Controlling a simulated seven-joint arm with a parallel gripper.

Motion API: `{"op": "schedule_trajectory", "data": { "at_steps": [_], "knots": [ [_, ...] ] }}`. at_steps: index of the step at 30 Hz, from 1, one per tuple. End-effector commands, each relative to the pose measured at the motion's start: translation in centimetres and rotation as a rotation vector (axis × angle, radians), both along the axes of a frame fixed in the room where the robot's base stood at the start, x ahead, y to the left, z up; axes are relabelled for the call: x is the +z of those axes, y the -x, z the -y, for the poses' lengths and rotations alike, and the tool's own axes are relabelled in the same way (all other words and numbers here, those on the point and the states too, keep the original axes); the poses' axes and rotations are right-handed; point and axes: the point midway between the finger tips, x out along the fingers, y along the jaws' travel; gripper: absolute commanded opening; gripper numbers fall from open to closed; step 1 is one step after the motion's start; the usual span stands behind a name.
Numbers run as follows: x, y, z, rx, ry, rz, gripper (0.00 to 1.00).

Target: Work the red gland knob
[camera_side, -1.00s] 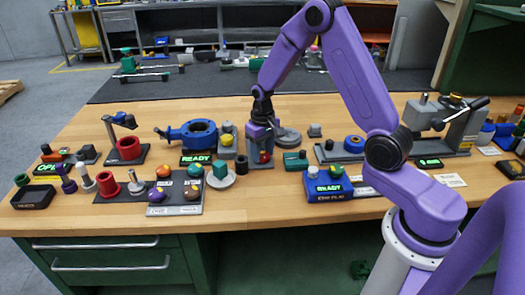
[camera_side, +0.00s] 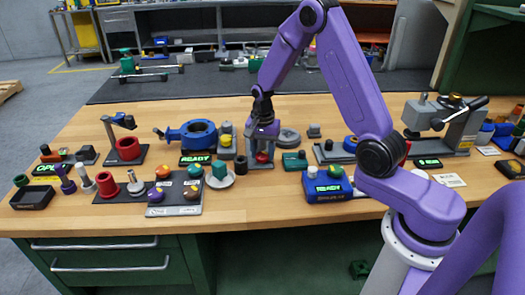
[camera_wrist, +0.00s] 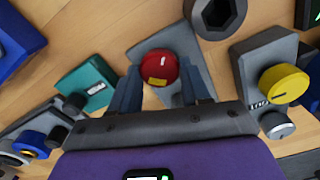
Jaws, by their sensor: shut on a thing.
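The red gland knob (camera_wrist: 158,62) is round, with a yellow patch on its near side, and sits on a grey block (camera_wrist: 190,52). In the side view the knob (camera_side: 262,157) shows low on the grey stand, under my gripper (camera_side: 262,146). In the wrist view my gripper (camera_wrist: 159,80) has one dark finger on each side of the knob and is shut on it. The exact contact spots of the fingertips are hard to make out.
A yellow knob (camera_wrist: 284,84) on a grey housing stands close on the right in the wrist view. A teal block (camera_wrist: 86,84) lies close on the left. A dark hexagonal socket (camera_wrist: 215,14) lies beyond. Bare wood shows between them.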

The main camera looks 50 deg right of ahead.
Motion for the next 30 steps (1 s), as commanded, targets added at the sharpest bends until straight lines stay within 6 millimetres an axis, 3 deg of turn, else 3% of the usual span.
{"op": "schedule_trajectory", "data": {
  "at_steps": [15, 30],
  "knots": [
    [0.08, 0.08, -0.02, -0.461, 0.000, 0.001, 0.16],
    [0.09, 0.09, -0.03, -0.675, 0.000, 0.001, 0.16]
  ]
}}
